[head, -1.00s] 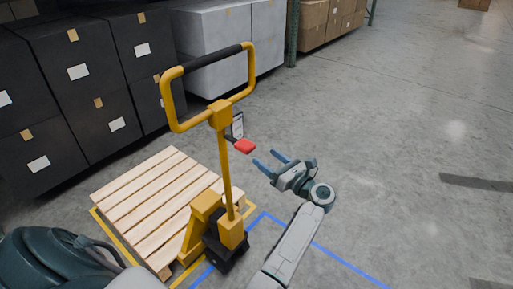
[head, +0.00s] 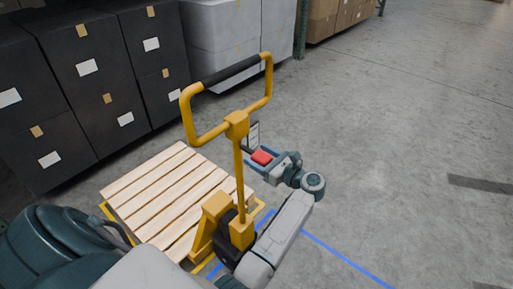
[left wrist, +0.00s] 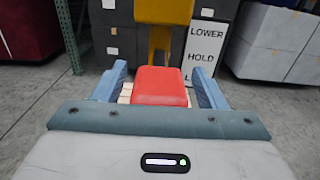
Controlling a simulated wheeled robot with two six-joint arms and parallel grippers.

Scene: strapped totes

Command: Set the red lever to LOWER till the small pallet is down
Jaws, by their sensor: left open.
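The red lever (head: 261,157) sticks out from the yellow post of the pallet jack (head: 239,180). My left gripper (head: 254,164) is open, with its blue fingers on either side of the lever's red end. In the left wrist view the red lever (left wrist: 160,86) lies between the two spread fingers, with gaps at both sides. A white label plate (left wrist: 205,48) beside the post reads LOWER at the top and HOLD below; its bottom word is mostly hidden. The small wooden pallet (head: 165,196) sits on the jack's forks; its height off the floor is hard to tell. My right gripper is out of view.
Black strapped totes (head: 98,90) stand behind the pallet at the left, with grey ones (head: 240,40) and brown boxes (head: 340,15) farther right. Blue tape (head: 340,257) marks the floor. The floor at the right is clear.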

